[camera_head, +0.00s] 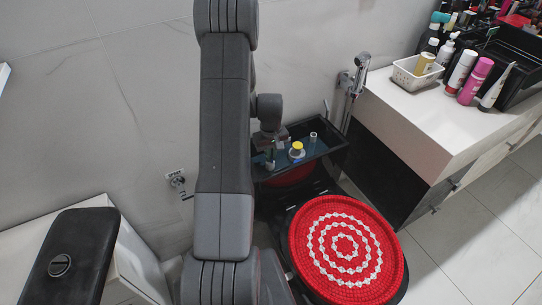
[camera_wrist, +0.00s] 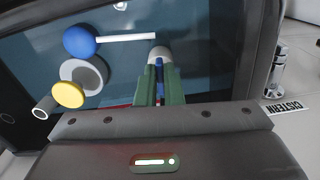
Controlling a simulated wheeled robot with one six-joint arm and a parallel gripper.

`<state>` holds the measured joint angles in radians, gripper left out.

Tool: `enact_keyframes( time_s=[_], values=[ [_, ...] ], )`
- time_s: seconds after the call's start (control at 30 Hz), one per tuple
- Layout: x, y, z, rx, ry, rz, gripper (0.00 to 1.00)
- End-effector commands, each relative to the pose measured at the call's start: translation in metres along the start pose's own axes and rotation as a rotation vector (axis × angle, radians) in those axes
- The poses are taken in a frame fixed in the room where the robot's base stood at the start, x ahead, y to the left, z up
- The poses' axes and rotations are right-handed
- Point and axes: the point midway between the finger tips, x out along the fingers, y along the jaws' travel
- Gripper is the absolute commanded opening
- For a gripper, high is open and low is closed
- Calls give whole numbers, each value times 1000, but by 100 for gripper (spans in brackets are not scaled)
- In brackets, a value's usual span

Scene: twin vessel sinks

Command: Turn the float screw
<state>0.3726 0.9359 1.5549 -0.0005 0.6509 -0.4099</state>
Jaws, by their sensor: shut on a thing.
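An open dark cistern (camera_head: 335,152) holds blue-looking water and the valve parts. In the wrist view, a blue ball float (camera_wrist: 79,41) sits on a white rod (camera_wrist: 127,38) that runs right to a pale valve post (camera_wrist: 159,52). My gripper (camera_wrist: 159,82), with green fingers, is at this post and shut on a small blue piece, seemingly the float screw (camera_wrist: 159,70). The fingers hide most of the screw. A yellow cap (camera_wrist: 69,95) and a grey round part (camera_wrist: 84,72) stand to the left. In the head view my gripper (camera_head: 270,157) reaches down into the cistern.
A grey tube (camera_wrist: 44,107) stands by the cistern wall. A red round seat cover (camera_head: 345,247) lies below the cistern. A white counter (camera_head: 425,115) with bottles is to the right, and a hand sprayer (camera_head: 361,75) hangs on the wall. A "CISTERN" label (camera_wrist: 286,107) shows outside.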

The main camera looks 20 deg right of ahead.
Motion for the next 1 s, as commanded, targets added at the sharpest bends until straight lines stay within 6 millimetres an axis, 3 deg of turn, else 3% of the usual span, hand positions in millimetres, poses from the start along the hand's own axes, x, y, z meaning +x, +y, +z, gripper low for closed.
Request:
enact_keyframes(
  time_s=[0.27,0.3,0.4,0.77,1.0],
  values=[
    [0,0,0,9,0,0,0],
    [0,0,0,9,0,0,11],
    [0,0,0,9,1,0,29],
    [-6,0,0,8,2,1,29],
    [-49,0,-1,8,5,2,29]
  ],
)
